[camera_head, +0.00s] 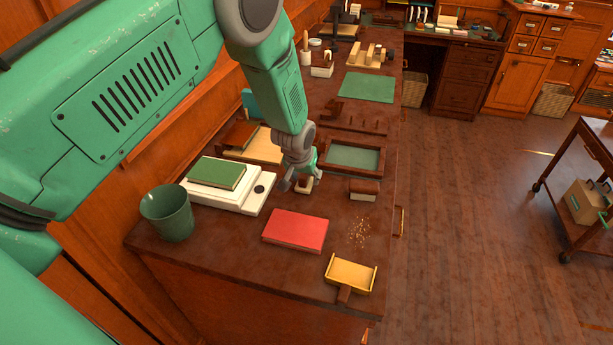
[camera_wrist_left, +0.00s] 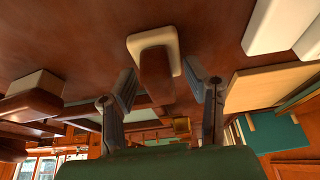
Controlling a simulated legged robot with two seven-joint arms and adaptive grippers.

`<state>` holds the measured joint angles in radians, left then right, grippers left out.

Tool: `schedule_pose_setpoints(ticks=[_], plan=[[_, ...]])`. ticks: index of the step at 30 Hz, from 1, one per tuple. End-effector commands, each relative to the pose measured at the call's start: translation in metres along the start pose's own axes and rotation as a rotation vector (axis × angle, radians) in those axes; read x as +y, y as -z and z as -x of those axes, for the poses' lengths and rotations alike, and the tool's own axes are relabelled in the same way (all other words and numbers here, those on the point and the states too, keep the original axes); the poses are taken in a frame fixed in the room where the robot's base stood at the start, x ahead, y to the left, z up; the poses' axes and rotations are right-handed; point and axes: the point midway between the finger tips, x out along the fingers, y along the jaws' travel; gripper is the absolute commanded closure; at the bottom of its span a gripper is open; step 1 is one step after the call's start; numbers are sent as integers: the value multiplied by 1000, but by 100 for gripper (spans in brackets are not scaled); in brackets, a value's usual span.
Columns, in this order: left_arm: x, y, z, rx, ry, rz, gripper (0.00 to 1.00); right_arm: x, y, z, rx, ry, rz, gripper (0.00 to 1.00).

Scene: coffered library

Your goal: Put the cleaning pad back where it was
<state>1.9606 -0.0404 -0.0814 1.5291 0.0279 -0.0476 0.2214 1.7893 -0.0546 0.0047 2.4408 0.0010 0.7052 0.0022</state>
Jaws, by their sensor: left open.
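A small pad with a cream base and brown grip, which looks like the cleaning pad (camera_head: 304,187), lies on the dark wooden desk (camera_head: 230,249). My left gripper (camera_head: 304,181) reaches down over it and partly hides it. In the left wrist view the pad (camera_wrist_left: 154,62) shows between the two spread fingers of the left gripper (camera_wrist_left: 163,90), with gaps on both sides. A similar brown-topped block (camera_head: 364,188) sits to the right, near the desk's edge; it also shows in the wrist view (camera_wrist_left: 32,98). My right gripper is not in view.
A red book (camera_head: 295,231), crumbs (camera_head: 361,231) and a yellow dustpan (camera_head: 350,273) lie nearer. A white scale (camera_head: 254,197) bears a green book (camera_head: 217,172), beside a green bin (camera_head: 168,212). A framed tray (camera_head: 354,157) lies just behind the gripper. A cart (camera_head: 584,170) stands right.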

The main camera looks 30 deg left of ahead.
Motion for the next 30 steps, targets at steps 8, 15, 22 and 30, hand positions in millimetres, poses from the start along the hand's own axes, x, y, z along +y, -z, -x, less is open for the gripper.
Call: schedule_pose_setpoints(ticks=[8, 15, 22, 30], plan=[[0, 2, 34, 3, -1, -1, 58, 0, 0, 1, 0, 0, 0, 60], [1, 2, 86, 3, -1, 0, 58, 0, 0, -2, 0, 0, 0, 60], [0, 2, 117, 1, -1, 0, 58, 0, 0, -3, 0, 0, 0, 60], [0, 1, 123, 0, -1, 0, 58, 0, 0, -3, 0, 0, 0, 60]])
